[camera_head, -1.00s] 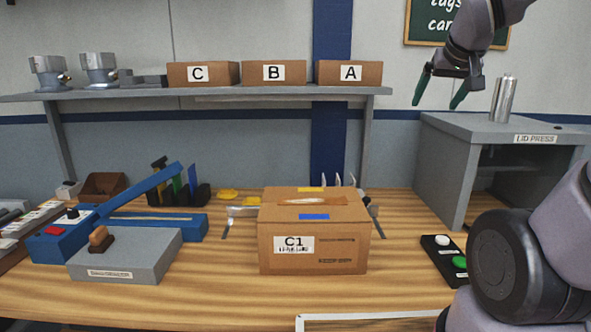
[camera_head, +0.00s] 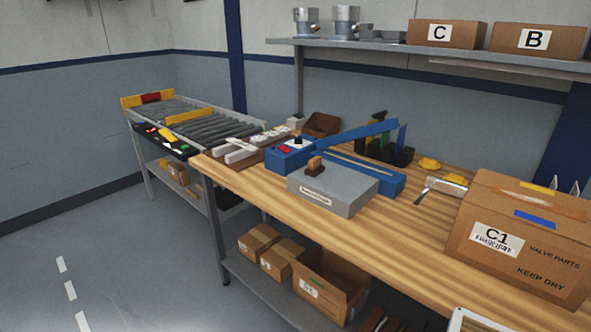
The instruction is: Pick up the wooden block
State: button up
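No plain loose wooden block can be made out for certain. A small brown wooden-looking piece (camera_head: 315,165) sits on top of a grey box (camera_head: 345,196) on the workbench; I cannot tell whether it is a block or a handle. Some dark brown pieces (camera_head: 373,319) show at the bottom edge, below the bench, partly cut off and unclear. My gripper is not in view now.
The wooden bench (camera_head: 405,226) carries a blue lever tool (camera_head: 360,134), a brown bin (camera_head: 322,124) and a large C1 carton (camera_head: 500,272). Cartons (camera_head: 326,284) stand on the lower shelf. A roller conveyor (camera_head: 182,116) is at the back left. The left floor (camera_head: 130,245) is clear.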

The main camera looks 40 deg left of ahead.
aim_at(315, 168)
jog(key=u, duration=1.5)
jog(key=i+j+z, duration=0.1)
jog(key=j, duration=0.25)
jog(key=i+j+z, duration=0.1)
jog(key=j, duration=0.3)
jog(key=i+j+z, duration=0.15)
jog(key=j, duration=0.25)
jog(key=i+j+z, duration=0.1)
jog(key=j, duration=0.3)
jog(key=i+j+z, duration=0.1)
jog(key=i+j, duration=0.35)
jog(key=i, duration=0.15)
